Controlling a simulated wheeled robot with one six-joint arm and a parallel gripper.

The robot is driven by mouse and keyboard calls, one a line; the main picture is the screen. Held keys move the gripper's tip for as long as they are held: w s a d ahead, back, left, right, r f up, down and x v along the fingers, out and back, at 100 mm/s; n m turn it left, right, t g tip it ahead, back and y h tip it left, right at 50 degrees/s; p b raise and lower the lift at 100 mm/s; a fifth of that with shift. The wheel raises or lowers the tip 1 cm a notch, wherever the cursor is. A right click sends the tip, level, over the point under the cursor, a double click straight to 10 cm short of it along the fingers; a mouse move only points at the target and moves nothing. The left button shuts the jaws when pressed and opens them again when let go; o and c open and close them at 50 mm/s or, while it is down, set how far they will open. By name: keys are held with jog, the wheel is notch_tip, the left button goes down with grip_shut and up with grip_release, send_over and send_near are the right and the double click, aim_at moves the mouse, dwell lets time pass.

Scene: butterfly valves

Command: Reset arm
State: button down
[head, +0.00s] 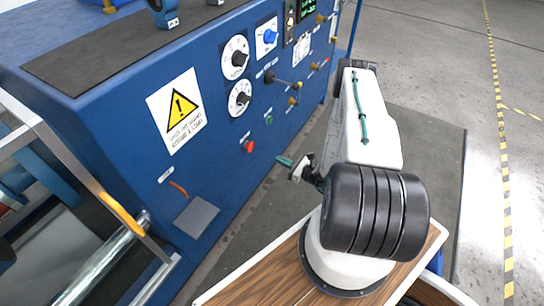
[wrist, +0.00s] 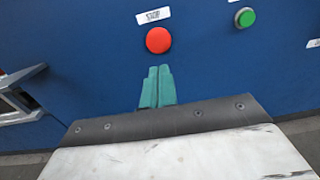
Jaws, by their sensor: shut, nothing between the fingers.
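My arm is folded over my base in the head view. My gripper (head: 285,161) is at the lower middle of that view, in front of the blue panel and apart from it as far as I can tell. In the wrist view my gripper (wrist: 158,72) shows as two green fingers side by side, shut and empty. Their tips are just below a red stop button (wrist: 158,40) on the panel. The red button (head: 249,146) also shows in the head view, up and left of my gripper.
The blue machine (head: 130,105) fills the left, with dials, small brass-coloured valve handles and a yellow warning sign (head: 177,110). A green button (wrist: 245,17) is right of the red one. A metal rail (head: 80,170) stands far left. Open floor (head: 440,60) lies right, with yellow-black tape.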

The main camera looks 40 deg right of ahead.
jog(key=shift+s+d, duration=0.15)
jog(key=shift+s, duration=0.3)
dwell(0.3)
